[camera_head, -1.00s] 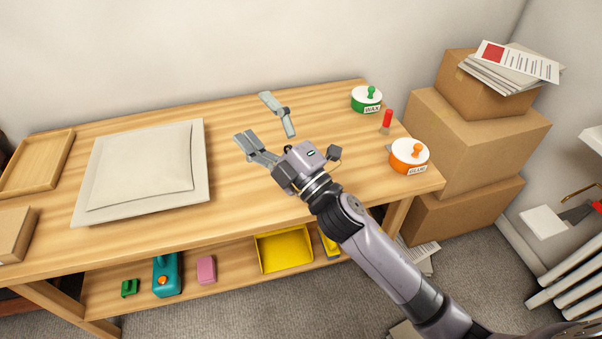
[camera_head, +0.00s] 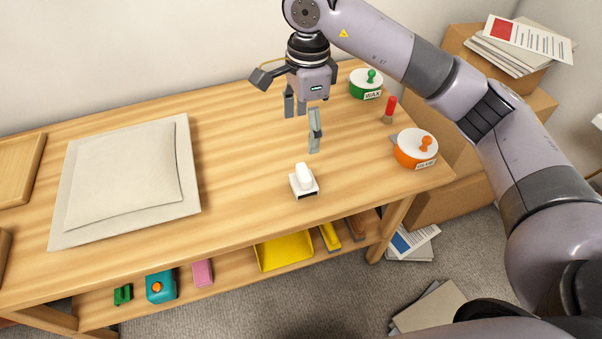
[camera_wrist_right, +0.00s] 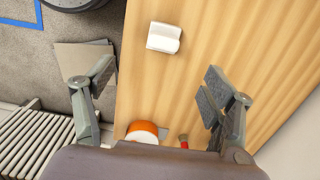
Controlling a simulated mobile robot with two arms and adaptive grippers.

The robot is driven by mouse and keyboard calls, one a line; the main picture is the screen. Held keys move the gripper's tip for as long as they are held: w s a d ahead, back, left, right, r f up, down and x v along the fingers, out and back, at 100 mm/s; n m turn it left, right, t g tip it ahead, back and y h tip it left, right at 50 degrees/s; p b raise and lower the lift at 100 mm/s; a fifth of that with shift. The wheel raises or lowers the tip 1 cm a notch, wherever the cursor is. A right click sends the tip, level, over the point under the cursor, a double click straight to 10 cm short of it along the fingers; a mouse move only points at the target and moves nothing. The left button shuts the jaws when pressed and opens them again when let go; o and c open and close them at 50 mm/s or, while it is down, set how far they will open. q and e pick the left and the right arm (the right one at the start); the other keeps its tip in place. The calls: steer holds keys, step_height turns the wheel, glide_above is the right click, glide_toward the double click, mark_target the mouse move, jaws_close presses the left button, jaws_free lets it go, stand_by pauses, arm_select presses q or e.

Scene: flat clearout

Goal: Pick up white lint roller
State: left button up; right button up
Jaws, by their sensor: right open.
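The white lint roller (camera_head: 304,184) lies on the wooden table near its front edge, right of the middle. It is a small, blocky white thing with a rounded top and a dark slot in front. It also shows in the right wrist view (camera_wrist_right: 163,38), at the top beyond my fingers. My right gripper (camera_head: 302,134) points down, open and empty, behind and above the lint roller, not touching it. In the right wrist view its two fingers (camera_wrist_right: 157,75) stand wide apart. My left gripper is not in view.
A green wax tin (camera_head: 366,86), a red-topped item (camera_head: 389,108) and an orange glue pot (camera_head: 414,152) stand at the table's right end. A large pale flat stack (camera_head: 125,180) lies at the left. Table between is clear. A yellow tray (camera_head: 284,250) sits on the shelf below.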

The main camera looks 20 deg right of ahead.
mark_target(304, 170)
steer(key=f, duration=0.3)
steer(key=f+p, duration=0.1)
steer(key=f, duration=0.7)
steer(key=shift+d+f, duration=0.25)
steer(key=shift+d, duration=0.15)
steer(key=shift+w+a+f+p, duration=0.15)
steer(key=shift+f+p, duration=0.1)
steer(key=shift+f, duration=0.65)
steer(key=shift+w+f+p, duration=0.15)
steer(key=shift+f+p, duration=0.1)
steer(key=shift+f, duration=0.7)
steer(key=shift+w+a+f+p, duration=0.15)
steer(key=shift+f+p, duration=0.1)
steer(key=shift+f, duration=0.65)
steer(key=shift+c, duration=0.2)
steer(key=c, duration=1.2)
steer(key=shift+c, duration=0.4)
steer(key=shift+r, duration=0.15)
step_height(304, 170, up, 20)
steer(key=b, duration=0.1)
steer(key=shift+b, duration=0.35)
